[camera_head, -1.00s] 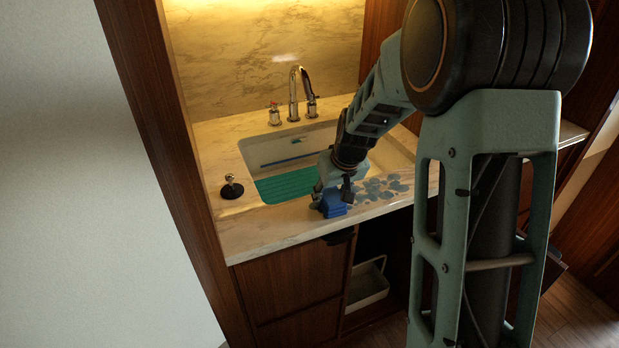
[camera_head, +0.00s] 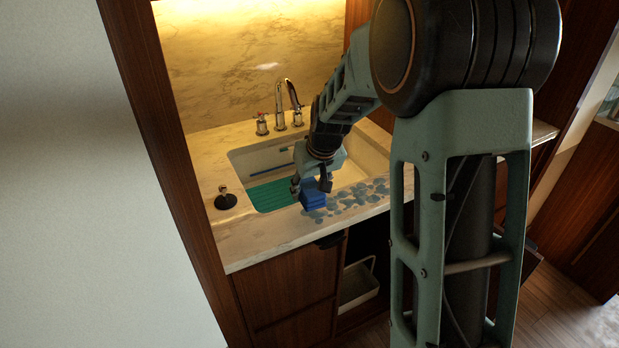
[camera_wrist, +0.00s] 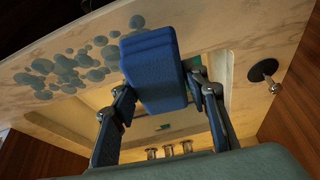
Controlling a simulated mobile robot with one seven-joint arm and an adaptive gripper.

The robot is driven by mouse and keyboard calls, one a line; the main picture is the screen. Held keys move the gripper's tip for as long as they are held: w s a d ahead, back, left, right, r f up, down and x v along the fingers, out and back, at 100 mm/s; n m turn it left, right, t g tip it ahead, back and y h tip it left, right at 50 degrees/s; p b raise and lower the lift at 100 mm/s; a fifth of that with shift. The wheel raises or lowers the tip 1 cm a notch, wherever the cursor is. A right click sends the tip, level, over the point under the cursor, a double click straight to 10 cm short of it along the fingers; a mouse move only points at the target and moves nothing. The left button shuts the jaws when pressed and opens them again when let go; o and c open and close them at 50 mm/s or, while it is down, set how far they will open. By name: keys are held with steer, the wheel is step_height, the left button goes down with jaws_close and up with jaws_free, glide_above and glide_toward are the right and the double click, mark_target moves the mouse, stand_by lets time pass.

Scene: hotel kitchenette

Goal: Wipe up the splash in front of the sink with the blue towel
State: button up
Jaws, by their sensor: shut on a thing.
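The blue towel (camera_head: 313,198), a folded block, is held by my gripper (camera_head: 312,184) at the front edge of the sink. In the wrist view the towel (camera_wrist: 155,72) sits between the two fingers, which are shut on it. It appears slightly raised off the counter, though the exact gap is hard to tell. The splash (camera_head: 352,199), a patch of many grey-blue droplets, lies on the counter in front of the sink, mostly right of the towel. The wrist view shows the splash (camera_wrist: 72,68) left of the towel. The sink (camera_head: 247,160) is partly hidden by my arm.
A green mat (camera_head: 268,195) lies in the sink. A faucet (camera_head: 281,104) with handles stands behind it. A black stopper-like item with a metal knob (camera_head: 225,199) sits on the counter at left. The front-left counter (camera_head: 255,239) is clear. A white caddy (camera_head: 357,284) is in the open cabinet below.

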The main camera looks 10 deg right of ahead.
steer(key=shift+r+p, duration=0.4)
steer(key=shift+r, duration=0.6)
steer(key=shift+f, duration=0.1)
